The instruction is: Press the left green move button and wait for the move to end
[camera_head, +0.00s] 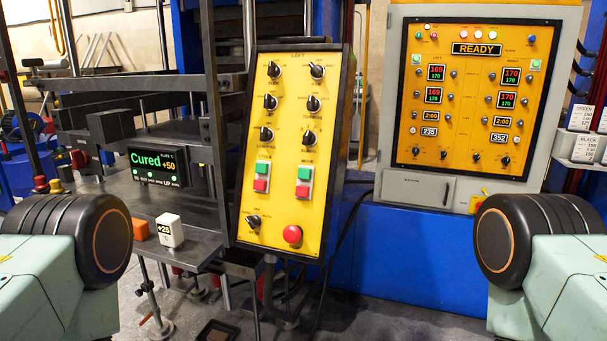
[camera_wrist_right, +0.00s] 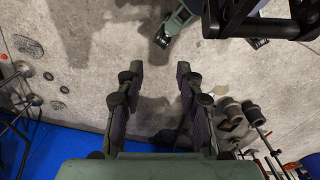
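The yellow control panel (camera_head: 277,212) headed "LEFT" stands upright near the centre of the head view, angled slightly. Low on it are two green-over-red button pairs. One green button (camera_head: 263,168) is in the left column, above a red button (camera_head: 261,185). The other green button (camera_head: 304,174) is in the right column, above another red button (camera_head: 302,191). The small labels over them are too blurred to read surely. My right gripper (camera_wrist_right: 157,75) shows in the right wrist view, fingers apart and empty above the grey floor. My left gripper is out of view.
A round red button (camera_head: 292,234) and several black knobs (camera_head: 274,71) share the panel. A second yellow panel (camera_head: 474,100) shows "READY" at right. An orange block (camera_head: 140,229) and a white "+25" block (camera_head: 170,230) sit on a ledge.

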